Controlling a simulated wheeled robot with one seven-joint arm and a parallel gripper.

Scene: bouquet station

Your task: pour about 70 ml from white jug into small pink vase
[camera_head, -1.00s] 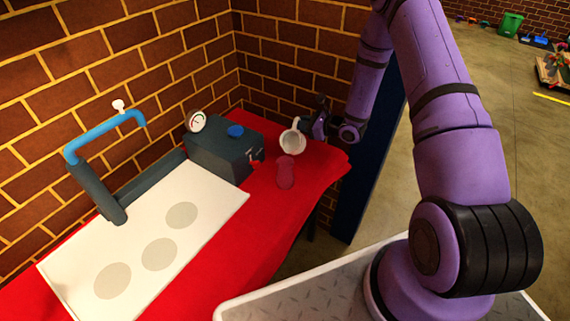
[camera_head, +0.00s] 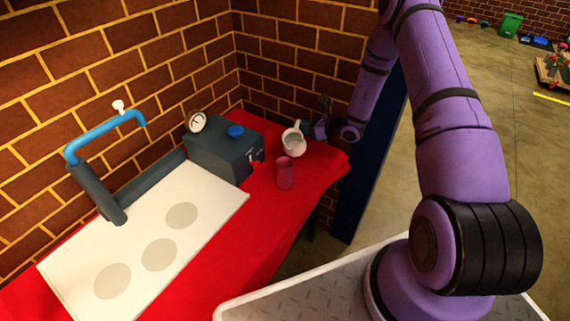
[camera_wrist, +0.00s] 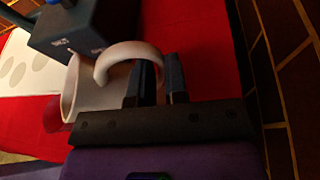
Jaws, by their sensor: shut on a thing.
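The white jug (camera_head: 293,143) is held in the air just above and behind the pink vase, its mouth tipped toward the camera and the vase. My gripper (camera_head: 318,130) is shut on the jug from the right. In the wrist view the jug (camera_wrist: 88,92) shows with its curved handle at my gripper's fingers (camera_wrist: 155,82). The small pink vase (camera_head: 285,174) stands upright on the red cloth below the jug. In the wrist view it is mostly hidden behind the jug. I cannot make out a stream of water.
A dark grey box (camera_head: 222,150) with a gauge and blue cap stands left of the vase. A white board (camera_head: 130,225) with grey discs lies on the red cloth (camera_head: 262,225). A blue tap pipe (camera_head: 100,135) rises behind it. A brick wall closes the back.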

